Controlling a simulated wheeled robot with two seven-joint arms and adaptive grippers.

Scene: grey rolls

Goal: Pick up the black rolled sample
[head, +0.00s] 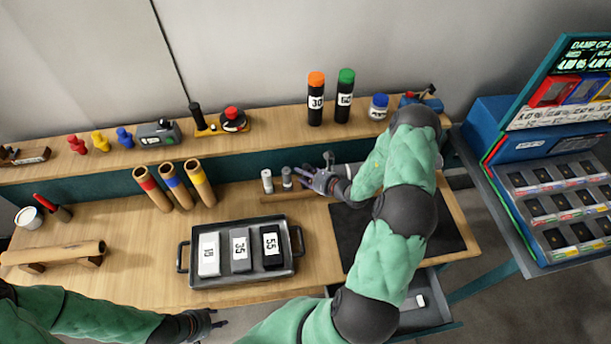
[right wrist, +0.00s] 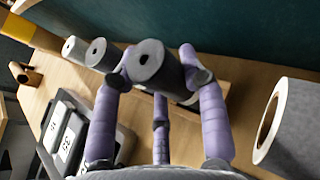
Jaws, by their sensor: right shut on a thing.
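The black rolled sample (right wrist: 150,62) shows its round end with a dark hole in the right wrist view, darker than the rolls beside it. My right gripper (right wrist: 155,74) is shut on it, with purple fingers on both sides. Whether it is clear of the wooden rack cannot be told. In the head view my right gripper (head: 322,180) is at the right end of the small rack and largely hides the sample. A white roll (head: 267,181) and a grey roll (head: 287,178) stand to its left. My left gripper (head: 202,322) is low at the front, apart from everything; its fingers are unclear.
A dark tray (head: 285,278) with white, grey and black numbered blocks lies front of the rack. Three cardboard tubes (head: 172,187) stand left. A large grey roll (right wrist: 290,125) lies right of my right gripper. The back shelf (head: 265,131) carries bottles and stamps.

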